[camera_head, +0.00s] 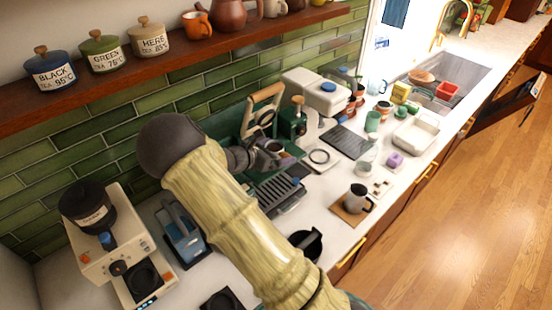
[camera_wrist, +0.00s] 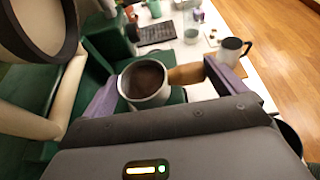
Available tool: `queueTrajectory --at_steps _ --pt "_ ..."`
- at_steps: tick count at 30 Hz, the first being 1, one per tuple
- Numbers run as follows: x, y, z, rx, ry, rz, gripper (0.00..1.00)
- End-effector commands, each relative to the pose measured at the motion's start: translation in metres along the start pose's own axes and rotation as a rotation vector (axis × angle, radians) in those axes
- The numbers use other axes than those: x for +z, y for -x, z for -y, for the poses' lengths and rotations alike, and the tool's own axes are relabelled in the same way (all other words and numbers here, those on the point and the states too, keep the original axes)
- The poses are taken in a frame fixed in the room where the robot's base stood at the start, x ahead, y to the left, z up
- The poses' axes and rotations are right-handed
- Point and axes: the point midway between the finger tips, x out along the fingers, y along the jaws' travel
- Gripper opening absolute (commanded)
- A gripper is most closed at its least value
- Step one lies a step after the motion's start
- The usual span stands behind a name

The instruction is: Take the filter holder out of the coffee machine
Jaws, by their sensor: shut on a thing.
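The green coffee machine (camera_head: 226,124) with a wooden-handled lever (camera_head: 266,94) stands against the tiled wall, partly hidden by my arm. Its green body also fills the left of the wrist view (camera_wrist: 60,85). The filter holder (camera_wrist: 146,80) is a metal cup with brown contents and a wooden handle (camera_wrist: 187,73) pointing right. Its open top faces the wrist camera uncovered. My gripper (camera_wrist: 160,84) has purple fingers on either side of it and is shut on it. In the head view the holder (camera_head: 272,147) appears small beside the machine, above a dark slatted tray.
A cream grinder (camera_head: 110,250) and a blue device (camera_head: 184,232) are at the left. Cups, a dark mat (camera_head: 348,141) and a white tray (camera_head: 416,134) crowd the counter toward the sink.

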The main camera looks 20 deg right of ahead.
Motion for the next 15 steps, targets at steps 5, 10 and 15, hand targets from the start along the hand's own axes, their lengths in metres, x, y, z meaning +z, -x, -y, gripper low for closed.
queueTrajectory --at_steps 5,10,15 --pt "-0.008 0.027 -0.001 0.005 0.001 -0.001 0.70" --pt "-0.024 0.066 -0.001 0.007 -0.001 -0.001 0.70" --pt "-0.043 0.110 -0.001 0.006 -0.001 -0.002 0.70"
